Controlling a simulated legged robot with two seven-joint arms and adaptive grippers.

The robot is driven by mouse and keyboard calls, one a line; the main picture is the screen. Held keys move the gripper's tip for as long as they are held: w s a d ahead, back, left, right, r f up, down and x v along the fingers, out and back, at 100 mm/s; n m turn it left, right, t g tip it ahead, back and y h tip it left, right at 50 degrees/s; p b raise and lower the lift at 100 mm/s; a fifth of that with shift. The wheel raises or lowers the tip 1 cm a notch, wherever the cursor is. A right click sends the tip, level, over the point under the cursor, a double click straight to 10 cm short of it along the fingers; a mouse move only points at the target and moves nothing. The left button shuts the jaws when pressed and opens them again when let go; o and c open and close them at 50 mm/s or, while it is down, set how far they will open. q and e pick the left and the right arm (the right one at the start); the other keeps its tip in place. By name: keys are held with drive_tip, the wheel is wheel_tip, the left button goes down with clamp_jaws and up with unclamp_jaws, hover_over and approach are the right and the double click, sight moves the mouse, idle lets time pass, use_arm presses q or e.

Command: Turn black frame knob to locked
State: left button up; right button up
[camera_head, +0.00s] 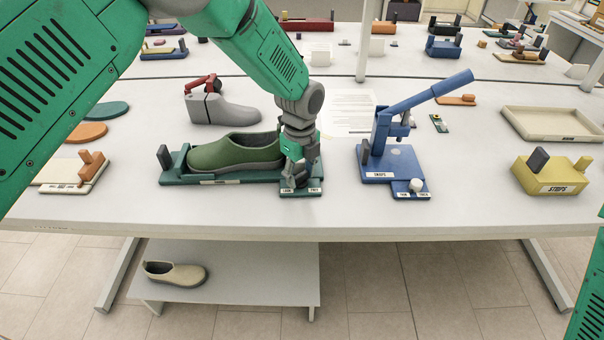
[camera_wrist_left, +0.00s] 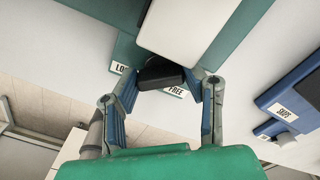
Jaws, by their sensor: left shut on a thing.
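The black knob (camera_wrist_left: 160,73) sits on the green frame between my left gripper's fingers in the left wrist view. The partly covered label that begins "LO" (camera_wrist_left: 120,68) is on its left and the "FREE" label (camera_wrist_left: 176,91) is below right. My left gripper (camera_wrist_left: 162,85) is shut on the knob. In the head view my left gripper (camera_head: 298,172) points down at the right end of the green frame (camera_head: 172,178), hiding the knob. A green shoe (camera_head: 235,152) lies on the frame. My right gripper is out of view.
A yellow block (camera_head: 552,175) and a beige tray (camera_head: 555,123) are at right. The table front edge is close by.

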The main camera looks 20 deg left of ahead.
use_arm(q)
drive_tip(key=o, duration=1)
drive_tip(key=shift+s+a+f, duration=0.1)
drive_tip(key=shift+a+f, duration=0.05)
drive_tip(key=shift+o, duration=0.8)
wheel_tip(320, 180, up, 12)
drive_tip(key=shift+w, duration=0.25)
drive_tip(key=shift+f, duration=0.1)
drive_tip(key=shift+c, duration=0.4)
